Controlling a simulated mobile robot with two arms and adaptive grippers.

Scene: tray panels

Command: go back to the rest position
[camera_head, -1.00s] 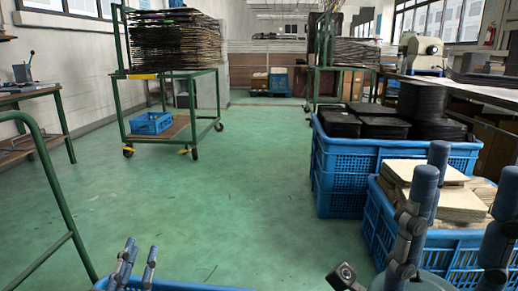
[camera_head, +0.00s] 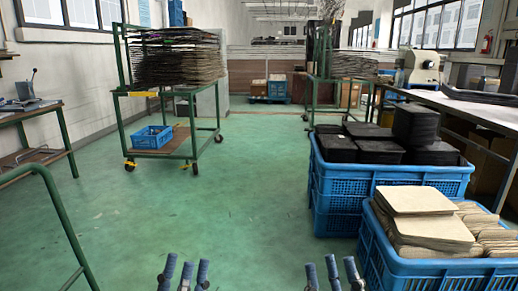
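My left gripper (camera_head: 186,273) shows at the bottom edge, left of centre, with its blue-grey fingers pointing up and spread apart. Nothing is seen between them. My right gripper (camera_head: 333,273) is at the bottom edge, right of centre, its fingers also apart with nothing between them. Both are cut off by the lower edge of the picture. The two grippers are side by side over the green floor (camera_head: 215,225), clear of the crates.
A blue crate of tan panels (camera_head: 425,220) stands at lower right. Behind it are stacked blue crates (camera_head: 338,185) with black panels. A green trolley (camera_head: 205,98) with stacked panels stands at back left. A green rail (camera_head: 70,235) is at left. The middle floor is open.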

